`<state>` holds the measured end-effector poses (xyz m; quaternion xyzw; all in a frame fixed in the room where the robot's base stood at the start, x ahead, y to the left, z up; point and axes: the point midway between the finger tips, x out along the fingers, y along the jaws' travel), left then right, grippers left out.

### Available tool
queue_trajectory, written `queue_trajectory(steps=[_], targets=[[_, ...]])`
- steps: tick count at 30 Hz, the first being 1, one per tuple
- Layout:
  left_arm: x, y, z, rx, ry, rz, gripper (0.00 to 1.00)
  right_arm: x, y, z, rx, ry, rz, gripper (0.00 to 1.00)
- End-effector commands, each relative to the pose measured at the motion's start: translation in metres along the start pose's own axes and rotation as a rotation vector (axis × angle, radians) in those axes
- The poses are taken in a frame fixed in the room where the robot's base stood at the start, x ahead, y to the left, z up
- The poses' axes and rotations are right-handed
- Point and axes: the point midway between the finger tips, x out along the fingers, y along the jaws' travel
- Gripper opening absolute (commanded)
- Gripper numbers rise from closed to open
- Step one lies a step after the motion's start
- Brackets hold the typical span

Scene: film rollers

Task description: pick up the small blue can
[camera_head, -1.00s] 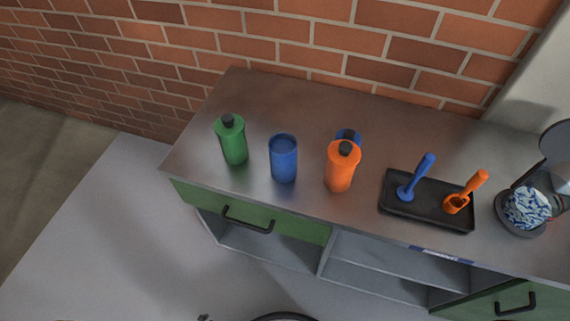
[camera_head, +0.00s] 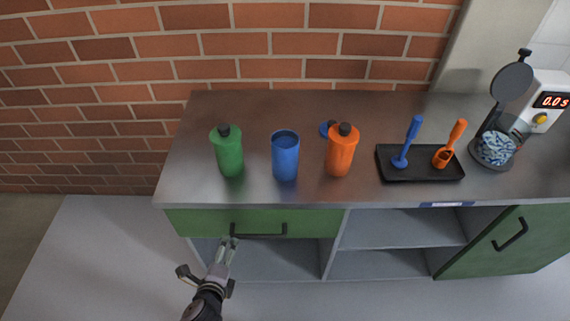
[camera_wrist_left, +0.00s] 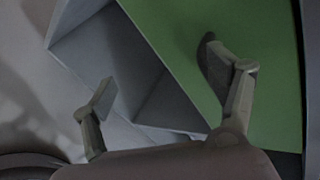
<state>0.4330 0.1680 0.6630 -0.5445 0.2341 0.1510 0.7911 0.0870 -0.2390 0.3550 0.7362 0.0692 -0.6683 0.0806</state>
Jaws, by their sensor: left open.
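The small blue can (camera_head: 326,128) stands on the counter, mostly hidden behind the orange bottle (camera_head: 341,152); only a bit of its top shows. A larger blue can (camera_head: 285,158) stands left of the orange bottle. My left gripper (camera_head: 207,262) is low in front of the counter, by the green drawer, apart from all the cans and bottles. It is open and empty. In the left wrist view its two fingers (camera_wrist_left: 158,78) are spread before a green panel and the grey shelf space; no can shows there. My right gripper is not in view.
A green bottle (camera_head: 228,152) stands left of the larger can. A black tray (camera_head: 420,173) with blue and orange tools is at the right, beside a bowl of film pieces (camera_head: 494,150) and a scale (camera_head: 548,100). The drawer handle (camera_head: 258,233) juts out. The counter's left end is clear.

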Motion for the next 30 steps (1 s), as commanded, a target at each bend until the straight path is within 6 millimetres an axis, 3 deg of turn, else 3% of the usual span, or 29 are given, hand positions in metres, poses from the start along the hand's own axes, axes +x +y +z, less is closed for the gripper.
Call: queue_trajectory(steps=[4, 11, 18, 21, 25, 30], targets=[[-0.003, -0.033, -0.003, 0.189, -0.006, -0.102, 0.8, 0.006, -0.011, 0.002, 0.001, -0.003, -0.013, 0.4], [-0.022, -0.102, -0.014, 0.608, -0.066, -0.32, 0.8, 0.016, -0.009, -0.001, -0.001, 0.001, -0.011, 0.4], [-0.065, -0.177, -0.035, 1.111, -0.23, -0.568, 0.8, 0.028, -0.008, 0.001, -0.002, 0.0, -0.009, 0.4], [-0.076, -0.193, -0.04, 1.227, -0.284, -0.62, 0.8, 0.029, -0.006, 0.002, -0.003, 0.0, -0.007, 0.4], [-0.071, -0.207, -0.042, 1.264, -0.304, -0.633, 0.8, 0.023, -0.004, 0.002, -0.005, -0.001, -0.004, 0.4], [-0.042, -0.23, -0.046, 1.259, -0.302, -0.633, 0.8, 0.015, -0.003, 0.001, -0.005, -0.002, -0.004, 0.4]])
